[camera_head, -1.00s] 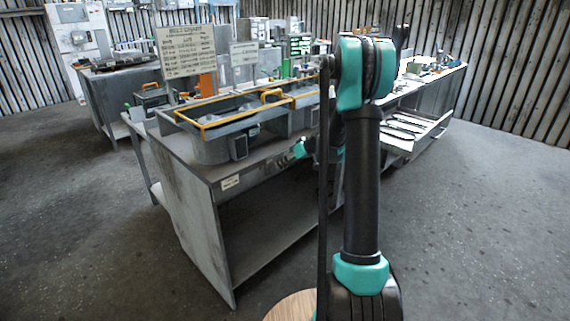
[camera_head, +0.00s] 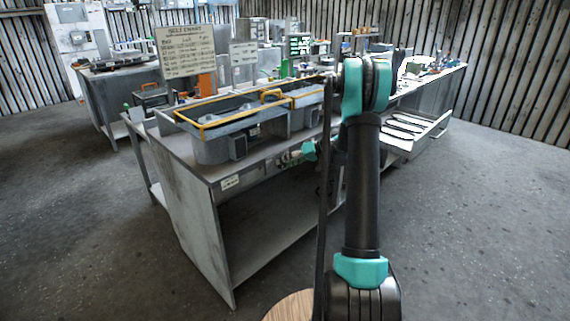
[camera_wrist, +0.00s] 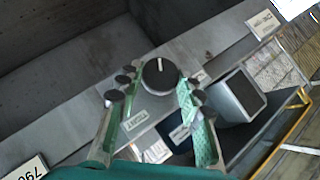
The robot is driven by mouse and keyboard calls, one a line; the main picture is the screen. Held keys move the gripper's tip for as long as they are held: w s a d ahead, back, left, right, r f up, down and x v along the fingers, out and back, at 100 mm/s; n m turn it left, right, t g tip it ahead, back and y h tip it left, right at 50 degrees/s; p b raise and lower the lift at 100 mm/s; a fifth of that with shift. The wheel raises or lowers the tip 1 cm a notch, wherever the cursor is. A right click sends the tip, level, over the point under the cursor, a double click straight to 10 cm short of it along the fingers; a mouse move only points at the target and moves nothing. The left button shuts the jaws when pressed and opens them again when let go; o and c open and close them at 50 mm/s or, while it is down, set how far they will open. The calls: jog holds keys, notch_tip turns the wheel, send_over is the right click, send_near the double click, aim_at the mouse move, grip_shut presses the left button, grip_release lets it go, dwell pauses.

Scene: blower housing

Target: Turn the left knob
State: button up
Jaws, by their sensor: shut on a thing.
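A round black knob (camera_wrist: 160,75) with a white pointer line sits on the grey front panel in the wrist view, with a small white label beside it. The pointer line points towards the top of the picture. My gripper (camera_wrist: 156,90) has its green fingers on either side of the knob and is shut on it. The fingers hide part of the panel below the knob. In the head view, my gripper (camera_head: 288,158) is at the front edge of the near bench, small and partly hidden by my arm; the knob cannot be made out there.
The grey bench (camera_head: 185,215) carries blower housings (camera_head: 212,148) with yellow rails (camera_head: 225,110). A grey box (camera_wrist: 240,95) stands close to the fingers in the wrist view. A sign (camera_head: 187,50) rises behind. An open drawer (camera_head: 410,130) juts out at right. The floor is clear at left.

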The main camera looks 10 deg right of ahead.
jog(key=m+y, duration=0.2)
jog(key=m+g+y, duration=0.1)
jog(key=y, duration=0.1)
jog(key=shift+w+d+f, duration=0.15)
jog(key=shift+d+f, duration=0.05)
jog(key=shift+f, duration=0.1)
dwell(0.4)
jog(key=o, duration=1.2)
jog(key=shift+c, duration=0.2)
jog(key=v, duration=1.2)
jog(key=shift+f, duration=0.25)
